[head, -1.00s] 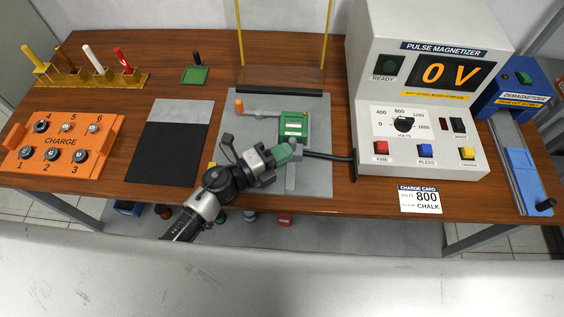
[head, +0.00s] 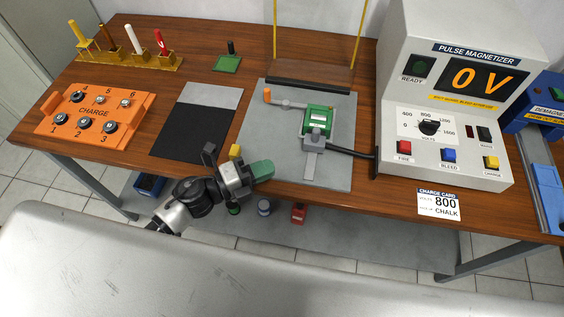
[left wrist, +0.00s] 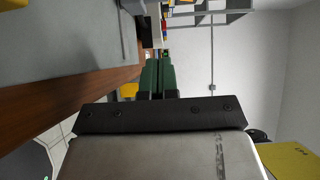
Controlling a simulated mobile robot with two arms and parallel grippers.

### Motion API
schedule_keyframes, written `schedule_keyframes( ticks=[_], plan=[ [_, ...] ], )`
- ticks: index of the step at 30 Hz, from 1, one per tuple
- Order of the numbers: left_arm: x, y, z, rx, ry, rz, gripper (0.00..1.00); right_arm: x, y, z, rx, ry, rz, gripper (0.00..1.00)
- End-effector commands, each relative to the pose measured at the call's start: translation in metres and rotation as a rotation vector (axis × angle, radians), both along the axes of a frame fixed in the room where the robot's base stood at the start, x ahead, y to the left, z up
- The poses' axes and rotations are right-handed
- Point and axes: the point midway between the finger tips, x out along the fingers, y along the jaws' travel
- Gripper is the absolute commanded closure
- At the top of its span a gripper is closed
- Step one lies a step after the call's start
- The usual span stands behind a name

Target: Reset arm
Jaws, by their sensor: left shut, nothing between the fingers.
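My left gripper (head: 262,170) has green fingers and is shut and empty. In the head view it hangs at the table's front edge, left of the grey clamp slider (head: 313,141) and apart from it. In the left wrist view its green fingers (left wrist: 158,76) lie together, pointing along the table edge. The grey fixture plate (head: 268,116) holds a green block (head: 319,120), with the slider against its near side. My right gripper is not in view.
The pulse magnetizer (head: 444,70) reads 0 V at the right. An orange charge tray (head: 95,113) and a black mat (head: 190,132) are at the left. A clear upright panel (head: 312,45) stands behind the plate.

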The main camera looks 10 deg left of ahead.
Motion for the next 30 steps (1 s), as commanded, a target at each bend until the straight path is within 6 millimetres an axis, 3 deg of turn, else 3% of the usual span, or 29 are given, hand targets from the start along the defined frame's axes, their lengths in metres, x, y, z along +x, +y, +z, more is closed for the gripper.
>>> schedule_keyframes(
  ticks=[9,23,26,30],
  plan=[
    [-0.007,0.010,0.001,0.000,-0.002,-0.001,1.00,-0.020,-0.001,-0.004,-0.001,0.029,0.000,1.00],
    [-0.006,0.009,0.002,-0.005,0.000,0.007,1.00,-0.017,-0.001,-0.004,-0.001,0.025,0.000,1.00],
    [-0.001,0.012,0.008,-0.043,0.019,0.068,1.00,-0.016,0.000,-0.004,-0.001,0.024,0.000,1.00],
    [0.013,0.027,0.025,-0.176,0.107,0.291,1.00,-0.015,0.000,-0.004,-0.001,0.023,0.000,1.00]
  ],
)
